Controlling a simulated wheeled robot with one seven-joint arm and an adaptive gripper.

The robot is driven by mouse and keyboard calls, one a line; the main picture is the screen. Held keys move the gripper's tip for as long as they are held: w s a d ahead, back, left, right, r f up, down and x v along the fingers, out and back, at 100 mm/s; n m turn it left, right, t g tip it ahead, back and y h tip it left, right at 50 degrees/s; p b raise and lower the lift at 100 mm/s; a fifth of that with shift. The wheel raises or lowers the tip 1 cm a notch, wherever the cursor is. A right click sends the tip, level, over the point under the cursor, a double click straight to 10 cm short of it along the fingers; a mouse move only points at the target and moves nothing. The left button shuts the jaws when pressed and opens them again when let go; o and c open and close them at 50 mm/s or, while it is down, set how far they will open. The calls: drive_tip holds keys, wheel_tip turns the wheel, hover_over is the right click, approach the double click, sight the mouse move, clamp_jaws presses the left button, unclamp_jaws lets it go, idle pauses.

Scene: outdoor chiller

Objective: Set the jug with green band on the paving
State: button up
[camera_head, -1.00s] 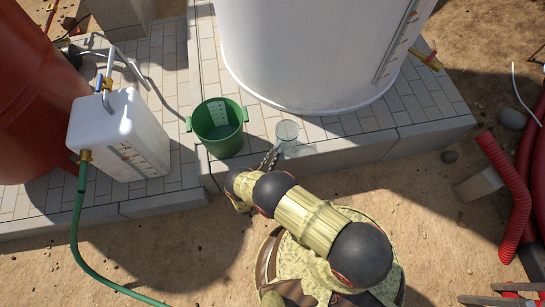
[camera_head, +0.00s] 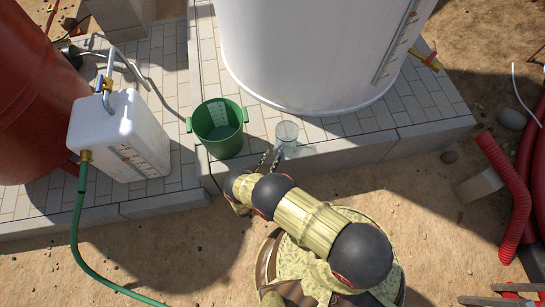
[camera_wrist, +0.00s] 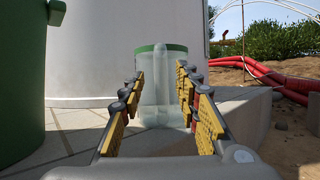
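The jug with green band (camera_wrist: 161,95) is clear, with a green band near its top. It stands upright on the paving (camera_wrist: 75,138) in front of the white tank. In the head view, the jug (camera_head: 287,134) is near the front edge of the raised paving (camera_head: 345,127). My gripper (camera_wrist: 160,98) is open, with yellow-padded fingers on either side of the jug in the wrist view. I cannot tell whether the fingertips touch it. In the head view, my gripper (camera_head: 270,160) is just in front of the jug, its two fingers spread.
A green bucket (camera_head: 218,127) stands left of the jug, close by; it fills the left of the wrist view. The large white tank (camera_head: 310,45) is right behind. A white container (camera_head: 118,135) with a green hose stands farther left. Red pipes (camera_head: 508,180) lie at right.

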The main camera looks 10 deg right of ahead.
drive_tip(key=v, duration=1.1)
drive_tip(key=w+d+r+m+g+h, duration=0.1)
drive_tip(key=w+r+m+g, duration=0.25)
drive_tip(key=r, duration=0.45)
drive_tip(key=w+d+r+m+g, duration=0.2)
drive_tip(key=r+m+g, duration=0.1)
drive_tip(key=r+g, duration=0.3)
drive_tip(key=w+d+r+m+g+h, duration=0.1)
drive_tip(key=w+r+m+g, duration=0.25)
drive_tip(key=r, duration=0.55)
drive_tip(key=s+d+r+m+g+y, duration=0.2)
drive_tip(key=s+d+r, duration=0.2)
drive_tip(key=r, duration=0.4)
drive_tip(key=s+d+r+m+g+y, duration=0.3)
drive_tip(key=s+d+r, duration=0.1)
drive_tip(key=r, duration=0.3)
drive_tip(key=s+d+r+m+g+y, duration=0.2)
drive_tip(key=s+d+r, duration=0.1)
drive_tip(key=r, duration=0.5)
drive_tip(key=s+r+m+t+y, duration=0.4)
drive_tip(key=s+r+m+y, duration=0.1)
drive_tip(key=r, duration=0.5)
drive_tip(key=s+r+m+t+y, duration=0.5)
drive_tip(key=s+r, duration=0.3)
drive_tip(key=r, duration=0.3)
drive_tip(key=shift+r+y, duration=0.25)
drive_tip(key=shift+y, duration=0.15)
